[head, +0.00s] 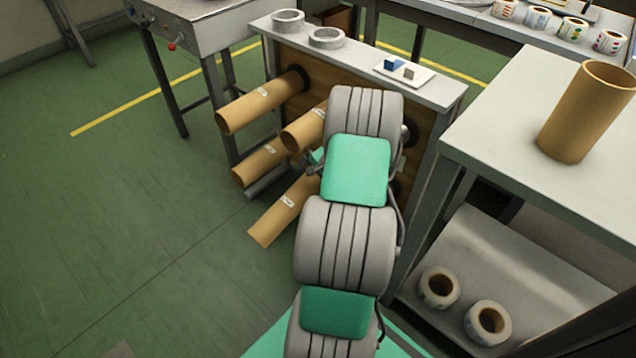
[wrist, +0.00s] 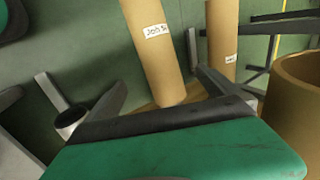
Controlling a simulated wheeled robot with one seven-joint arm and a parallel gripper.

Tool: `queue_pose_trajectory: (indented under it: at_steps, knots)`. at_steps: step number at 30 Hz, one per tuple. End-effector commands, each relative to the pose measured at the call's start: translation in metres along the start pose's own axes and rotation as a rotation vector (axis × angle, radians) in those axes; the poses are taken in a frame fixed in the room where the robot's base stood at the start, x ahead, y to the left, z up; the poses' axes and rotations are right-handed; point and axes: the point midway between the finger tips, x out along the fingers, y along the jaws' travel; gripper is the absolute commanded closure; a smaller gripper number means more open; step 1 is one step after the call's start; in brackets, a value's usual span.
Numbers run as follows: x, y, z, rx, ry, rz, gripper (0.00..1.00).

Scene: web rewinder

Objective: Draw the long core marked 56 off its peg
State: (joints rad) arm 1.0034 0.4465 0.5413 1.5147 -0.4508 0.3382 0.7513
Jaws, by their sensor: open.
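Several long brown cardboard cores stick out from pegs on a brown board in the head view: upper left (head: 258,106), upper right (head: 303,132), middle left (head: 261,162) and lowest (head: 282,212). Their white labels are too small to read there. In the wrist view one core (wrist: 153,62) carries a label that seems to read "Job 5" with an unclear last digit; it lies across the space between my fingers. My gripper (wrist: 160,95) is open and empty. In the head view my arm largely hides it and part of the board.
A second core (wrist: 222,45) and a wide core mouth (wrist: 298,100) lie to the right in the wrist view. A grey table (head: 500,130) bears a standing core (head: 588,112), with rolls (head: 438,288) on its lower shelf. Green floor (head: 120,220) is free at left.

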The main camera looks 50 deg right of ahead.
Motion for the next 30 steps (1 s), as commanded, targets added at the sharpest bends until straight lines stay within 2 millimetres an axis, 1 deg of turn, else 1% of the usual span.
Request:
queue_pose_trajectory:
  at_steps: [2, 5, 18, 30]
  knots:
    - [0.002, -0.001, -0.003, 0.006, 0.005, -0.004, 0.0]
    - [0.008, -0.001, -0.003, 0.005, 0.005, -0.005, 0.0]
    - [0.069, 0.0, -0.004, 0.002, 0.005, -0.004, 0.0]
    - [0.12, -0.001, -0.003, 0.003, 0.005, -0.004, 0.0]
